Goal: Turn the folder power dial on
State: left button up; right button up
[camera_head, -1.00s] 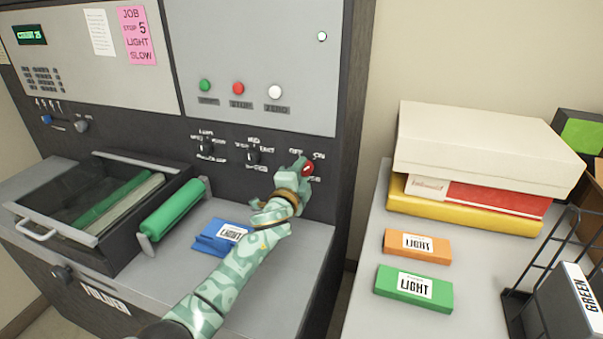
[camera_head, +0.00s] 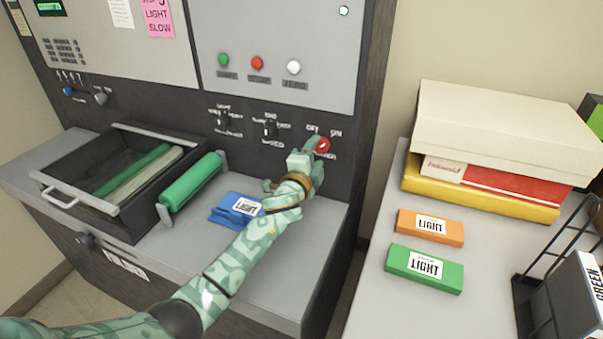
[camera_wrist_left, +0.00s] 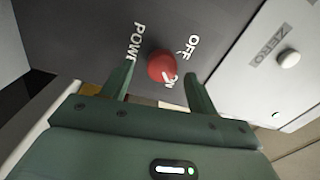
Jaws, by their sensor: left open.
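The red power dial (camera_head: 322,145) is on the dark front panel of the machine, with OFF and ON lettering above it. In the wrist view my left gripper (camera_wrist_left: 160,82) is open, with a finger on either side of the dial. I cannot tell whether the fingers touch it. My right gripper is not in view.
Two black selector knobs (camera_head: 269,129) sit left of the dial. Green, red and white buttons (camera_head: 293,67) are above. Orange (camera_head: 430,226) and green (camera_head: 424,268) blocks lie on the table at right.

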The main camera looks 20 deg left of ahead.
pick_arm(q)
jog(key=s+p, duration=0.2)
jog(key=s, duration=1.2)
jog(key=shift+a+f, duration=0.2)
jog(key=shift+a, duration=0.05)
jog(key=shift+s, duration=0.1)
